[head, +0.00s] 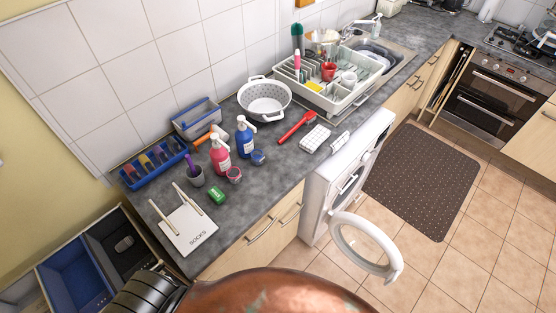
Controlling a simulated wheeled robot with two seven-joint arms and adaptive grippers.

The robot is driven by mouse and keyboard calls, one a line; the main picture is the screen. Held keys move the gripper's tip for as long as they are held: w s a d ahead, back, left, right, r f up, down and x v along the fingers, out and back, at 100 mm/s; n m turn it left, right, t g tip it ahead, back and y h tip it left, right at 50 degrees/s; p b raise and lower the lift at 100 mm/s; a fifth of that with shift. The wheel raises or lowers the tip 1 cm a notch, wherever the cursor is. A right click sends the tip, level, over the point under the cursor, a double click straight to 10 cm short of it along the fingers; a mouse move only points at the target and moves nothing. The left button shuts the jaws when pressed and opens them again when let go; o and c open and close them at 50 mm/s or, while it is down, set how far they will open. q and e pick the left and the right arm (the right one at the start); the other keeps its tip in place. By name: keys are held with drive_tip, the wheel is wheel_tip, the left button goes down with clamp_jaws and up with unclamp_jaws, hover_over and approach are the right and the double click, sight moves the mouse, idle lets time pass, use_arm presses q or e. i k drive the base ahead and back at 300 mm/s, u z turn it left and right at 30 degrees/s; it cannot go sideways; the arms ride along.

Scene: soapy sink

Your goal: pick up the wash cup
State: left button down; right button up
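I cannot tell for sure which item is the wash cup. A grey cup (196,176) with a purple-handled item in it stands upright on the counter, left of the pink pump bottle (220,156). A red cup (329,71) and a white cup (348,79) sit in the white dish rack (346,103) at the back. A small red-rimmed pot (234,175) and a small blue pot (259,158) stand near the bottles. Neither gripper shows in the head view.
The grey counter (262,183) also holds a blue pump bottle (245,139), white colander (265,98), red utensil (297,127), blue rack (154,164) and SOCKS board (189,227). Below, the washing machine door (393,262) hangs open. The sink (373,52) lies beyond the rack.

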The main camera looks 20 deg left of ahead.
sight(257, 156)
drive_tip(key=z, duration=0.75)
drive_tip(key=i, duration=0.55)
drive_tip(key=u, duration=2.85)
